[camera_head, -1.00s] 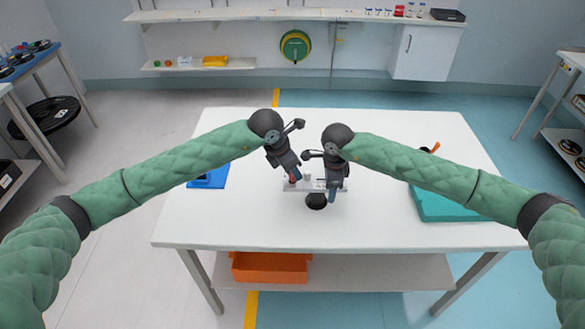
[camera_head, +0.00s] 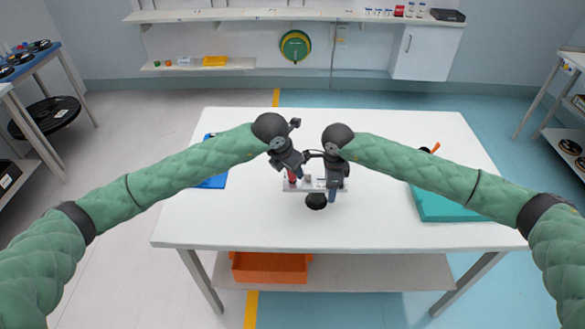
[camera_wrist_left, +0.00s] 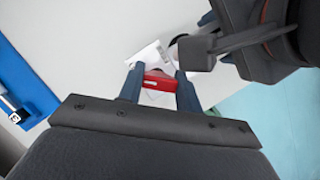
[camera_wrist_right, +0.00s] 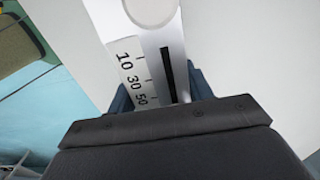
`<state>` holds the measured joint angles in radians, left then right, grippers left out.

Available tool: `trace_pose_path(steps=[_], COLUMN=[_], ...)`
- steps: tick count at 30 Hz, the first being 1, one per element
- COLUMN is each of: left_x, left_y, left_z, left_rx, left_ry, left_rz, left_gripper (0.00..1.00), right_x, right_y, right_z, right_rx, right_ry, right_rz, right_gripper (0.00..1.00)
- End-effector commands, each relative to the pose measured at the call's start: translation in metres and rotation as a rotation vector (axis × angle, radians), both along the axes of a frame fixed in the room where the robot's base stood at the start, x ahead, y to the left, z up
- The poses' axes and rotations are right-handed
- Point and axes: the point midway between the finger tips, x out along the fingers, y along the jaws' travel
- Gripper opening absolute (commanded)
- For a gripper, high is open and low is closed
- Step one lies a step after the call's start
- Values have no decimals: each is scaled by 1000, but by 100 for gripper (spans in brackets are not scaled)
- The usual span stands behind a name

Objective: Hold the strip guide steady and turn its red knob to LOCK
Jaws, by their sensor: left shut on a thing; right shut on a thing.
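The strip guide (camera_head: 308,187) is a small white device on the middle of the white table, with its red knob (camera_head: 292,177) at its left end. My left gripper (camera_head: 298,174) is tilted over that end. In the left wrist view its fingers are shut on the red knob (camera_wrist_left: 158,82), which shows as a red bar between them. My right gripper (camera_head: 333,194) points down at the guide's right end. In the right wrist view it is shut on the strip guide (camera_wrist_right: 150,65), whose scale reads 10, 30, 50 beside a black slot. I cannot read a LOCK mark.
A black round part (camera_head: 316,201) lies at the guide's front. The two wrists are close together. The table front is clear.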

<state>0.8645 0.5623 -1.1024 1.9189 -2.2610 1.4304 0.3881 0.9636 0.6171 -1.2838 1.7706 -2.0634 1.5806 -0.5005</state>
Motion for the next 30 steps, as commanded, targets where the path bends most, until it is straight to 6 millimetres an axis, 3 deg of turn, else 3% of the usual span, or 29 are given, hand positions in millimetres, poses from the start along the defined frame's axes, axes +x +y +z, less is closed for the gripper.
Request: trace_pose_path(steps=[2, 3, 6, 17, 30], left_x=[1, 1, 0, -1, -21], left_y=[0, 0, 0, 1, 21], left_z=[1, 1, 1, 5, 74], left_rx=[-1, -1, -1, 0, 0], left_ry=[-1, -1, -1, -1, -2], left_rz=[0, 0, 0, -1, -1], left_gripper=[12, 42, 56, 56, 56], right_x=[-1, -1, -1, 0, 0], right_y=[1, 1, 1, 0, 0], right_z=[0, 0, 0, 0, 0], right_rx=[1, 1, 1, 0, 0], right_ry=[1, 1, 1, 0, 0], right_rz=[2, 2, 2, 0, 0], right_gripper=[17, 17, 17, 17, 17])
